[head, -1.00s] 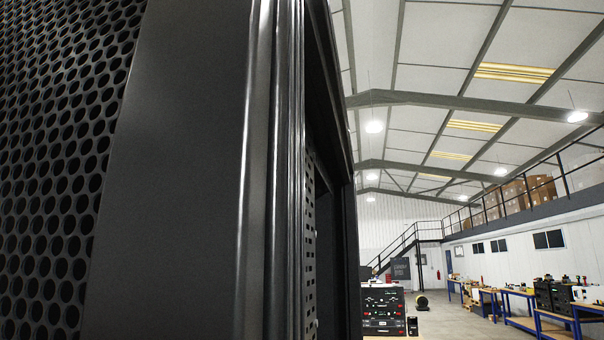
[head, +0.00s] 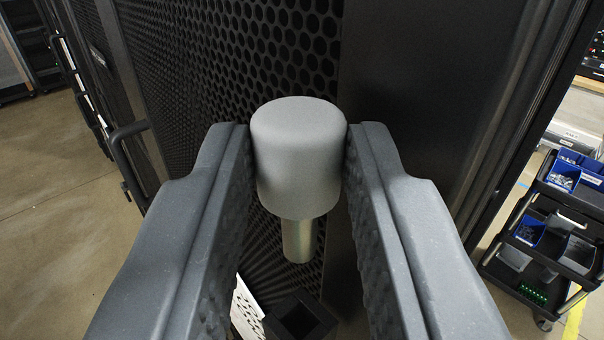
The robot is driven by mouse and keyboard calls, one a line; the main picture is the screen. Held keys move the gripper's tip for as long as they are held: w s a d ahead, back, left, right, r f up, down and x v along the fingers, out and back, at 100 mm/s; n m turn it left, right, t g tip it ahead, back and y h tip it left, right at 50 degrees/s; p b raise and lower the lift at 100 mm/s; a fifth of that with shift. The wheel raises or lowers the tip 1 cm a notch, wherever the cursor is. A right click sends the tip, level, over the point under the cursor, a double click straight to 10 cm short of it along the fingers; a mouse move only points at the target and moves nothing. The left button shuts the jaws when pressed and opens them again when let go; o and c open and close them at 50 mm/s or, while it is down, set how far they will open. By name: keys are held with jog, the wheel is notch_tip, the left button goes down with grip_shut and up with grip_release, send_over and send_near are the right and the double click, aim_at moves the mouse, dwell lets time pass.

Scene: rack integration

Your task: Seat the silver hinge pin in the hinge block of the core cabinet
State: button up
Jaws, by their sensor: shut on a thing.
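My gripper (head: 298,150) is shut on the silver hinge pin (head: 298,238), with one finger on each side of its wide grey head. The pin hangs with its narrower shiny shaft pointing down. The core cabinet (head: 265,65), black with a perforated door panel and a plain dark side strip, stands just behind the pin. Below the shaft is a small black block (head: 302,318) with a squarish top, cut by the bottom edge; it may be the hinge block. The shaft tip appears apart from it.
A black cart (head: 545,240) with blue and grey bins stands at the right. A door handle (head: 128,140) sticks out at the left. A white perforated piece (head: 245,310) shows low beside the left finger. Concrete floor (head: 60,220) is open at the left.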

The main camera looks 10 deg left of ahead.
jog(key=shift+f+b, duration=2)
jog(key=shift+f, duration=0.9)
jog(key=shift+f+b, duration=1.3)
jog(key=shift+f, duration=0.65)
jog(key=o, duration=1)
jog(key=shift+o, duration=0.3)
jog(key=shift+s+a+r, duration=0.1)
